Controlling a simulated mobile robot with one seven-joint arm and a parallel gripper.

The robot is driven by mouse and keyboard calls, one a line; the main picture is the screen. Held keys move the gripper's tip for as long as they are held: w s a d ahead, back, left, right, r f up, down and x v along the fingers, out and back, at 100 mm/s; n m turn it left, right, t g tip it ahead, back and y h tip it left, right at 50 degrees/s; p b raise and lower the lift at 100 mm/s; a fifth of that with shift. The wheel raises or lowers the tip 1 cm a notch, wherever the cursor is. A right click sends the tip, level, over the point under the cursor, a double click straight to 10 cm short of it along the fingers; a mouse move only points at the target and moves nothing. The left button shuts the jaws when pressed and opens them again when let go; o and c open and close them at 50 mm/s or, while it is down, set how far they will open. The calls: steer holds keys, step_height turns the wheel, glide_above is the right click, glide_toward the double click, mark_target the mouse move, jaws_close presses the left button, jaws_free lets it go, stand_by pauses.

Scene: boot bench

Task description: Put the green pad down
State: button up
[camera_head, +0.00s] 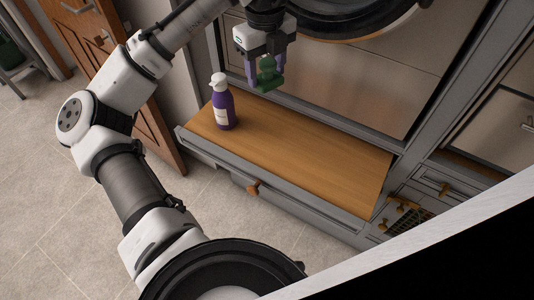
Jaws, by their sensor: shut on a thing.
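My gripper (267,74) is at the upper middle of the head view, pointing down above the back of the wooden bench top (310,155). It is shut on the green pad (269,72), a small dark green piece between its fingers. The pad appears to be held above the bench, apart from it. The fingers hide part of the pad.
The middle and right of the bench top are clear. A drawer with a wooden knob (254,188) is below. A wooden door (100,50) is at left.

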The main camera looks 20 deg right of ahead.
step_height(320, 180, down, 5)
steer(key=b, duration=0.2)
steer(key=shift+w+r+b, duration=0.15)
steer(key=shift+r+b, duration=0.05)
steer(key=shift+b, duration=0.15)
step_height(320, 180, down, 20)
steer(key=shift+p, duration=0.4)
steer(key=o, duration=0.9)
steer(key=shift+r, duration=0.15)
step_height(320, 180, up, 12)
steer(key=shift+f+b, duration=0.1)
steer(key=shift+b, duration=0.5)
